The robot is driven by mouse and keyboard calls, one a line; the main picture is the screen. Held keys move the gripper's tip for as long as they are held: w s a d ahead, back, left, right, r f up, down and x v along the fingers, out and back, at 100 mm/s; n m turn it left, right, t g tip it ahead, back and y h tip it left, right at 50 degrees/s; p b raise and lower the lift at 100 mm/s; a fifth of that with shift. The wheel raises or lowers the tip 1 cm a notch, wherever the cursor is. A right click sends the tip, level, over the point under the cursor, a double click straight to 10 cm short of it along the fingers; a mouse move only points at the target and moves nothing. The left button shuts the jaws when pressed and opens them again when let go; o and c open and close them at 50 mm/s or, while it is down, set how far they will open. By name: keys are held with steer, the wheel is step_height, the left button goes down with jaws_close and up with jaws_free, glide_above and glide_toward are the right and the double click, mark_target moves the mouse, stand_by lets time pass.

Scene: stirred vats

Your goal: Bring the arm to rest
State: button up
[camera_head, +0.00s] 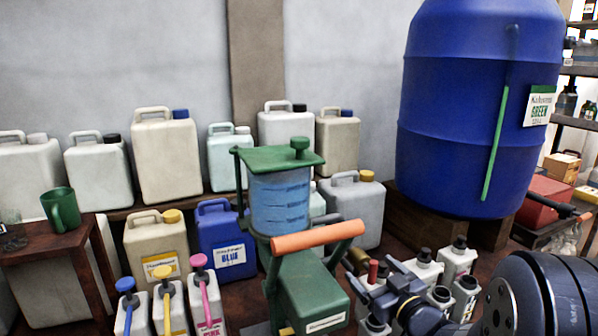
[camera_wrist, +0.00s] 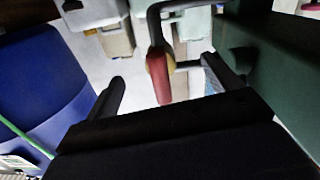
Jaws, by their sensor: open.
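My gripper (camera_head: 376,284) is open at the lower middle right of the head view, just right of the green machine's base. The wrist view shows its two dark fingers spread apart (camera_wrist: 163,72). A small red handle (camera_wrist: 158,76) with a yellowish collar and a grey bent bar appears between the fingertips in that view. I cannot tell whether either finger touches it. A small red piece (camera_head: 372,272) also shows beside the gripper in the head view. My arm fills the lower right corner.
The green machine (camera_head: 312,290) with an orange handle (camera_head: 318,236) stands close on the left. White bottles (camera_head: 458,262) crowd around the gripper. A large blue drum (camera_head: 478,110) stands behind on a wooden stand. Canisters (camera_head: 165,155) line the wall; a small table (camera_head: 50,252) holds a green mug (camera_head: 62,210).

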steer(key=shift+v, duration=2.6)
